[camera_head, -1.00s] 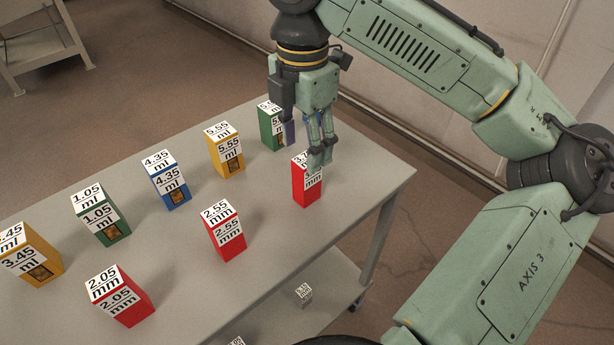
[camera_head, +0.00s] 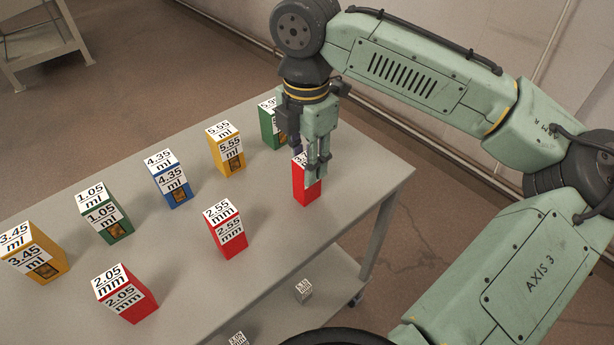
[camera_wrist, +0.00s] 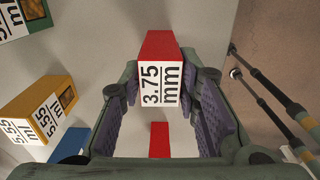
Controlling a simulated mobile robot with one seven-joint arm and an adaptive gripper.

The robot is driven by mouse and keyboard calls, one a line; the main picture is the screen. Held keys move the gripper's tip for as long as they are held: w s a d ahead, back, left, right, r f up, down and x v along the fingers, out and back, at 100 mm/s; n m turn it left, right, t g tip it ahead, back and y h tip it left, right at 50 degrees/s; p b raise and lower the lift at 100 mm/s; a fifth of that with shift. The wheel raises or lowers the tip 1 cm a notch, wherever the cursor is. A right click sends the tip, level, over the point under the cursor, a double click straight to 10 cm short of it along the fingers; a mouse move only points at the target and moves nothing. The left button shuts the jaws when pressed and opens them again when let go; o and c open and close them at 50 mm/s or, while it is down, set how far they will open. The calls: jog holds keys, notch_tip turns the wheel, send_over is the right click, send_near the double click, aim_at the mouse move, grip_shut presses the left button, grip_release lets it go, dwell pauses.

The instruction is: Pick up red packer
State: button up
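The red packer marked 3.75 mm stands upright near the right end of the table; it shows in the head view (camera_head: 306,189) and in the wrist view (camera_wrist: 158,45). My gripper (camera_head: 317,176) points down at it, with the fingertips at the packer's upper part. In the wrist view my gripper (camera_wrist: 160,92) has one finger on each side of the packer, very close to its sides. The fingers look open; I cannot tell whether they touch it. Two other red packers, 2.55 mm (camera_head: 230,244) and 2.05 mm (camera_head: 138,304), stand nearer the front.
Behind are a green box (camera_head: 268,130), a yellow box (camera_head: 228,158), a blue box (camera_head: 178,188), another green box (camera_head: 112,226) and another yellow box (camera_head: 50,262). The grey table's (camera_head: 370,185) right corner is clear. Small grey blocks (camera_head: 303,291) sit on the lower shelf.

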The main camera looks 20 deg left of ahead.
grip_shut()
jog(key=shift+r, duration=0.1)
